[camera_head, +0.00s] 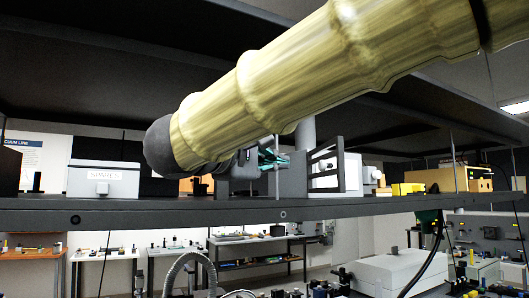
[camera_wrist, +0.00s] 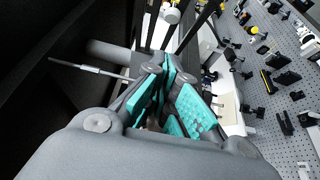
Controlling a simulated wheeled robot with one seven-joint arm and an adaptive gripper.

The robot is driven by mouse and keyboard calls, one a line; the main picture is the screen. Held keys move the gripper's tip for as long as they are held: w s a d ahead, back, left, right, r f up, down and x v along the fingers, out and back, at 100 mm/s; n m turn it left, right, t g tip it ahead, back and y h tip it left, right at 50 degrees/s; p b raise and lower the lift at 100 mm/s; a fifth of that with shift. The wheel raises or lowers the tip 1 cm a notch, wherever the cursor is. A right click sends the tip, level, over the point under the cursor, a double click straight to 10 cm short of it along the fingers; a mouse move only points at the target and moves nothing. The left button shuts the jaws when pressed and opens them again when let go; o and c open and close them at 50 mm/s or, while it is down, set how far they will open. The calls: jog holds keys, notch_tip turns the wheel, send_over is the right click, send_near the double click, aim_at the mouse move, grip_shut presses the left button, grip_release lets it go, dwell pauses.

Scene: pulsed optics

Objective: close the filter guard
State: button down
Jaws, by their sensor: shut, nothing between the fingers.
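A black slatted panel (camera_head: 325,165), which looks like the filter guard, stands upright on the shelf in the head view, against a white-faced box (camera_head: 350,172). Dark bars (camera_wrist: 198,32) at the top of the wrist view may be the same guard. My gripper (camera_head: 277,157), with teal finger pads, is just left of the panel in the head view. In the wrist view my gripper (camera_wrist: 167,66) has its fingertips together, with nothing between them, just below the bars. I cannot tell whether it touches the guard. My arm hides what lies behind it.
The dark shelf (camera_head: 180,210) carries a white labelled box (camera_head: 104,180) at left and yellow parts (camera_head: 408,189) at right. Another dark shelf (camera_head: 100,75) hangs overhead. A perforated optics table (camera_wrist: 275,85) with several mounts lies below. A thin metal rod (camera_wrist: 90,69) shows at left.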

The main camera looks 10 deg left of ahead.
jog(key=w+d+p, duration=0.4)
jog(key=w+d, duration=0.1)
jog(key=d, duration=0.1)
dwell(0.3)
jog(key=shift+w+f, duration=0.1)
